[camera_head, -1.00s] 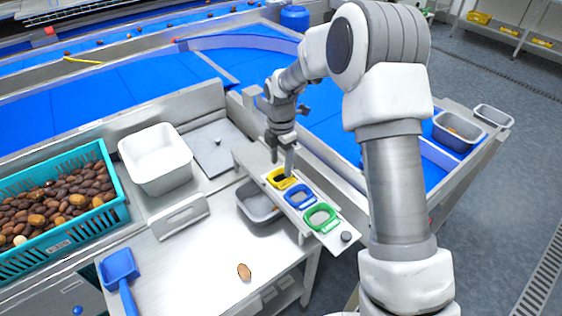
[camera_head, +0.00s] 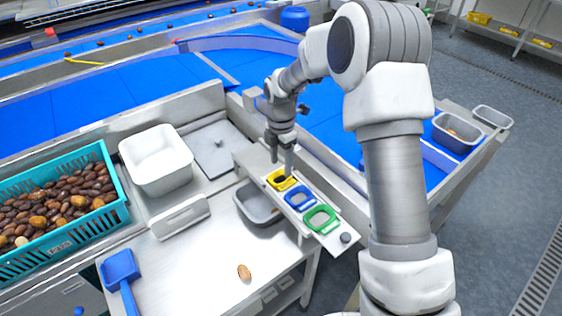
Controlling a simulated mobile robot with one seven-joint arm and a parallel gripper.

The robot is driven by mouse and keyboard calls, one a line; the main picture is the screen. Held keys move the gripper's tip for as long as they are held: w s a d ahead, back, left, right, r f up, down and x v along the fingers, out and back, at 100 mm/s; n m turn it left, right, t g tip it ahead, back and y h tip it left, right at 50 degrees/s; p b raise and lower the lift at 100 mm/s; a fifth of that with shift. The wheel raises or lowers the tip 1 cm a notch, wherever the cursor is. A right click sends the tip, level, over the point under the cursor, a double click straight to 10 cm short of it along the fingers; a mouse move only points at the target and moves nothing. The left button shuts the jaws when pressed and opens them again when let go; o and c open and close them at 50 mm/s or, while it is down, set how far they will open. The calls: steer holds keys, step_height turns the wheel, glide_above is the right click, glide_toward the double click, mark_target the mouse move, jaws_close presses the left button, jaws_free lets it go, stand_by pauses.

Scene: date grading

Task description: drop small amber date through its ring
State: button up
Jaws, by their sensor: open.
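My gripper (camera_head: 281,166) is open above the yellow ring (camera_head: 273,186), with its fingers pointing down. I see no date between the fingers. The yellow ring sits on a metal plate beside a blue ring (camera_head: 290,205) and a green ring (camera_head: 310,226). A finger partly covers the yellow ring, and its opening looks dark; I cannot tell whether a date is in it. One amber-brown date (camera_head: 244,272) lies on the bare metal table, apart from the gripper. Its size class is hard to judge.
A grey bin (camera_head: 241,207) stands partly under the ring plate. A teal crate (camera_head: 113,183) of dates, a white tub (camera_head: 150,139) and a blue scoop (camera_head: 119,267) are on the left. The table front (camera_head: 205,250) is mostly clear.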

steer(key=shift+r+p, duration=1.75)
steer(key=shift+r, duration=0.9)
steer(key=s+d+r+m+t, duration=0.1)
steer(key=s+d+r+m, duration=0.2)
steer(key=s+r+m, duration=0.45)
steer(key=s+d+r+m+t, duration=0.2)
steer(key=s+d+r+m, duration=0.2)
steer(key=r, duration=0.6)
steer(key=s+d+r+m+t, duration=0.1)
steer(key=s+r+m, duration=0.1)
steer(key=s+m, duration=0.4)
steer(key=s+d+r+m+t, duration=0.1)
steer(key=s+d+r+m, duration=0.1)
steer(key=s+m, duration=0.5)
steer(key=s, duration=0.5)
steer(key=shift+d+r+t, duration=0.2)
steer(key=shift+d+t, duration=0.1)
